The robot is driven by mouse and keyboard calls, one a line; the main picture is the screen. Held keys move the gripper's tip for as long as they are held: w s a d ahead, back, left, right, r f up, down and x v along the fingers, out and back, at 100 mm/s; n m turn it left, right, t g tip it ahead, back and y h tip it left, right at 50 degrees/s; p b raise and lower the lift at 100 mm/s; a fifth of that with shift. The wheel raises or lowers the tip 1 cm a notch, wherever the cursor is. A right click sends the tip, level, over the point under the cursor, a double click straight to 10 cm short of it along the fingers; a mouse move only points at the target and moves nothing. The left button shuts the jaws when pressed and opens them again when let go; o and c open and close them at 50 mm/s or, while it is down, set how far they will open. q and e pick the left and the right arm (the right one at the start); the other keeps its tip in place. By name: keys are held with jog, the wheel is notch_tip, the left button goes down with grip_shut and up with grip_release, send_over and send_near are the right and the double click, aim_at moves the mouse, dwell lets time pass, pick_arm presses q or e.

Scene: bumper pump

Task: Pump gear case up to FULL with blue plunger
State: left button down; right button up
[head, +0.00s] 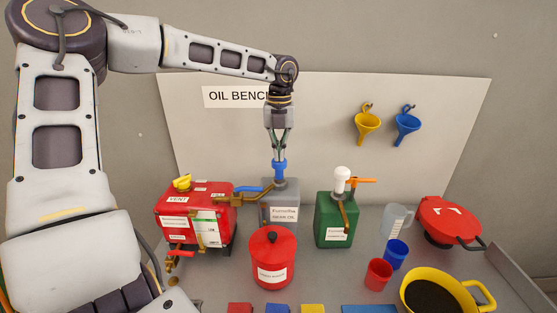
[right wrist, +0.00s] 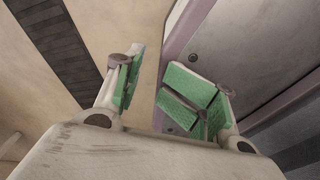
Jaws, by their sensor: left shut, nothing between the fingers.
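The blue plunger (head: 280,171) stands on top of the grey gear oil container (head: 280,205) at the middle of the bench. My left gripper (head: 281,152) points straight down, shut and empty, its fingertips at or just above the plunger's top; I cannot tell whether they touch. A blue lever and brass spout (head: 240,199) reach left from the container to the red gear case (head: 195,213). The case has white labels, a yellow cap and a front gauge, too small to read for level. My right gripper (right wrist: 165,88) is open and empty in the right wrist view.
A green container (head: 336,222) with a white pump stands right of the grey one. A red lidded can (head: 272,262) stands in front. Funnels hang on the back panel.

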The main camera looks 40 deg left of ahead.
pick_arm(q)
jog(key=shift+f, duration=0.2)
jog(key=shift+f+b, duration=1.3)
jog(key=shift+f, duration=0.45)
jog(key=shift+r, duration=0.1)
jog(key=shift+r+p, duration=1.15)
jog(key=shift+r, duration=0.7)
jog(key=shift+f, duration=0.2)
jog(key=shift+f+b, duration=1.4)
jog(key=shift+f, duration=0.45)
jog(key=shift+r, duration=0.1)
